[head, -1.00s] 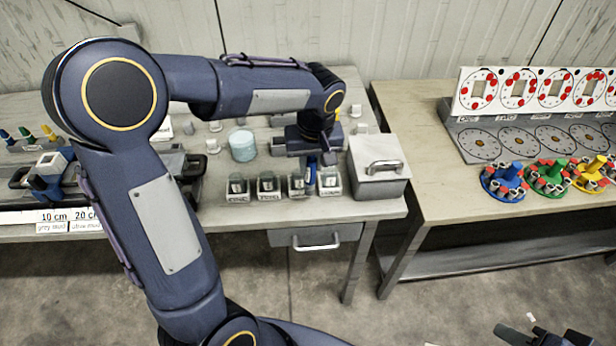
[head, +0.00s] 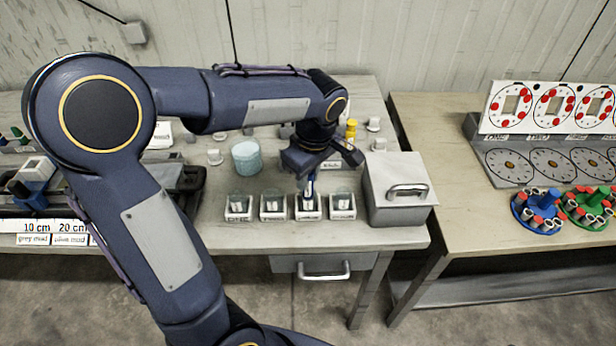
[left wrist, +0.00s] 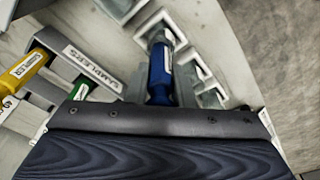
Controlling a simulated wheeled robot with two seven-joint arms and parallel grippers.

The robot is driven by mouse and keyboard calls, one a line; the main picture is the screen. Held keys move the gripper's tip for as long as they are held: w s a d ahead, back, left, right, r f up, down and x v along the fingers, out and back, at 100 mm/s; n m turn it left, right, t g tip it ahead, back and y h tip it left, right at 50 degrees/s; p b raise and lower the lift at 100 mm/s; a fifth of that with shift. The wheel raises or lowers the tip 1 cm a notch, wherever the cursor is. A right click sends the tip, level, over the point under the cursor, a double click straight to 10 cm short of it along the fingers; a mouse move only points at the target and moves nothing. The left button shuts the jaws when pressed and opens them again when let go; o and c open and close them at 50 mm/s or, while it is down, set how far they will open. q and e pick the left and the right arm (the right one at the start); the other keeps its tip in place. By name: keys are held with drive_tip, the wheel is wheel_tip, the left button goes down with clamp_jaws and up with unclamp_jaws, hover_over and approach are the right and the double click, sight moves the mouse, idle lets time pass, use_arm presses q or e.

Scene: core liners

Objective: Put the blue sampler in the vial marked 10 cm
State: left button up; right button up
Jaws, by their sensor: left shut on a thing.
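My left gripper (head: 311,172) is shut on the blue sampler (head: 308,188), held roughly upright with its lower end at the third vial (head: 308,205) from the left in the row. I cannot tell whether the tip is inside that vial or just over it. In the left wrist view the blue sampler (left wrist: 160,72) points away from the gripper toward the row of white vial holders (left wrist: 203,80). The marks on the vial holders are too small to read in the head view. My right gripper is not in view.
A grey lidded box (head: 400,188) stands right of the vials, a pale blue cylinder (head: 246,157) behind them. In the left wrist view a samplers rack (left wrist: 92,68) holds yellow (left wrist: 22,72) and green samplers. A strip (head: 55,226) at left reads 10 cm and 20 cm.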

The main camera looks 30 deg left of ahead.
use_arm(q)
drive_tip(key=shift+f, duration=0.35)
drive_tip(key=shift+f, duration=0.2)
drive_tip(key=o, duration=0.9)
drive_tip(key=shift+r, duration=0.1)
wheel_tip(320, 180, up, 11)
drive_tip(key=d, duration=0.1)
drive_tip(key=s+d+f+m+t+h, duration=0.1)
drive_tip(key=s+f+m, duration=0.1)
drive_tip(key=s+m, duration=0.2)
drive_tip(key=s+d+f+m+t+h, duration=0.1)
drive_tip(key=s+f+m+t+h, duration=0.1)
drive_tip(key=s+m, duration=0.3)
drive_tip(key=s+d+f+m+t+h, duration=0.1)
drive_tip(key=s+f+m+t+h, duration=0.1)
drive_tip(key=s, duration=0.6)
drive_tip(key=shift+f+m+p, duration=0.35)
drive_tip(key=shift+f+m, duration=0.4)
drive_tip(key=shift+m, duration=0.65)
